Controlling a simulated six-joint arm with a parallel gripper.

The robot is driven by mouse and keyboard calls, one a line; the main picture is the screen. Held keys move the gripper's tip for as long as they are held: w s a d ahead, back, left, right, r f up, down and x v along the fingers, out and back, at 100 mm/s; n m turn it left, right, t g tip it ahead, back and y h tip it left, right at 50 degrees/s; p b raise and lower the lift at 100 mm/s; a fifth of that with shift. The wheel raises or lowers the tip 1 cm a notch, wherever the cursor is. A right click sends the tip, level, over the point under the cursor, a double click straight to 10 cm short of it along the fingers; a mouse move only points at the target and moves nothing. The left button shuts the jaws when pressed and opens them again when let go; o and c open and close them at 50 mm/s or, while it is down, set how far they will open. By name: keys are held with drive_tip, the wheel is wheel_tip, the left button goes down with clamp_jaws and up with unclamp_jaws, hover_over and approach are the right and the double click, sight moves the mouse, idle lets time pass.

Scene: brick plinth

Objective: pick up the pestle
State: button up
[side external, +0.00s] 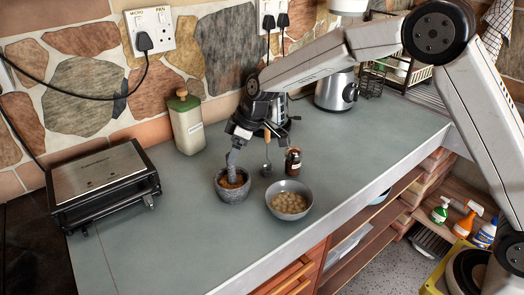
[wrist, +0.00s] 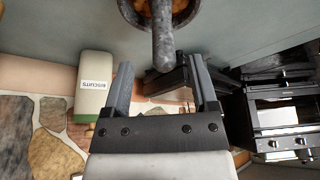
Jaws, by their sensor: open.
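The grey stone pestle (side external: 231,158) stands tilted in the grey mortar (side external: 234,193), its upper end sticking out above the rim. In the wrist view the pestle (wrist: 163,35) comes down from the mortar (wrist: 127,12) at the top edge, its free end level with the space between my fingertips. My gripper (side external: 238,138) is at the pestle's upper end in the side view. In the wrist view my gripper (wrist: 160,72) is open, with one finger on each side of the pestle's line. I cannot tell whether either finger touches it. The mortar holds something orange-brown.
A bowl of pale round items (side external: 290,203) and a small brown bottle (side external: 293,161) stand right of the mortar. A biscuits canister (side external: 186,122) is behind, by the wall. A black-and-silver grill (side external: 103,180) sits left. The counter between grill and mortar is clear.

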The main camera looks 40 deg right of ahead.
sight(232, 173)
drive_tip(key=shift+x, duration=2.6)
drive_tip(key=shift+s+a, duration=0.1)
drive_tip(key=shift+a, duration=0.1)
drive_tip(key=shift+r, duration=0.1)
clamp_jaws()
